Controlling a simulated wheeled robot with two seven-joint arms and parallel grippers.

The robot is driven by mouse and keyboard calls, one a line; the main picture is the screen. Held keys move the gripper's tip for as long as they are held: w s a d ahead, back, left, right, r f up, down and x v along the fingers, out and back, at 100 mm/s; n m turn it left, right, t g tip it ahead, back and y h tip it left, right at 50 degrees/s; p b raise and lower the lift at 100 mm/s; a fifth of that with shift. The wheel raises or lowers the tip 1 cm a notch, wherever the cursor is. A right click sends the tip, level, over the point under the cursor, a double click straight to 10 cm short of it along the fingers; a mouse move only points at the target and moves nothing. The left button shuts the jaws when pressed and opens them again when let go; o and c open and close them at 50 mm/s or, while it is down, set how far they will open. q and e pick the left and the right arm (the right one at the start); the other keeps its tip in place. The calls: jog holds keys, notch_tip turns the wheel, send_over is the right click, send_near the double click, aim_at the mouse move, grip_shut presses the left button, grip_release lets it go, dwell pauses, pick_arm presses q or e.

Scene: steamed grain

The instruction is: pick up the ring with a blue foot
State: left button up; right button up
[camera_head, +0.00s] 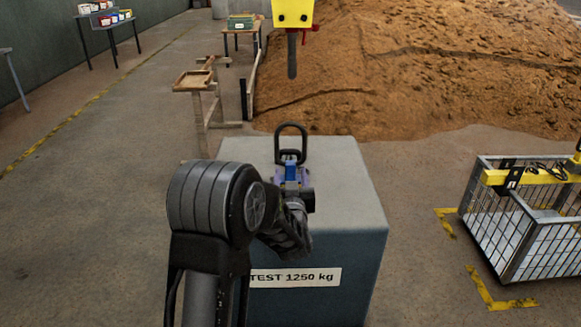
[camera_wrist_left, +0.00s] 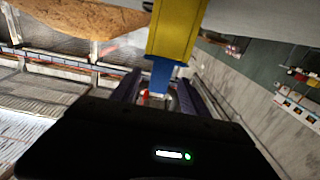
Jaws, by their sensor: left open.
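A black ring (camera_head: 291,126) stands upright on top of the big grey block (camera_head: 345,172) marked TEST 1250 kg. Its lower part and foot are largely hidden by my left gripper (camera_head: 292,180), just in front of it. The gripper looks blue and dark there, so I cannot tell gripper from foot. In the left wrist view, a blue piece (camera_wrist_left: 161,76) joined to a yellow part (camera_wrist_left: 176,28) shows between the open fingers (camera_wrist_left: 161,92). I cannot tell whether the fingers touch it. My right gripper is out of view.
A yellow hoist block (camera_head: 292,12) with a dark hook (camera_head: 291,55) hangs above, beyond the ring. A wire cage (camera_head: 520,225) stands right, inside yellow floor marks. A wooden stand (camera_head: 194,80) and a grain heap (camera_head: 430,65) lie behind.

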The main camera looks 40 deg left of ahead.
aim_at(291, 173)
pick_arm(q)
jog(key=x, duration=0.3)
jog(key=shift+w+a+b, duration=0.15)
jog(key=shift+b, duration=0.2)
jog(key=shift+c, duration=0.4)
grip_shut()
dwell(0.5)
dwell(0.5)
jog(key=shift+r, duration=0.15)
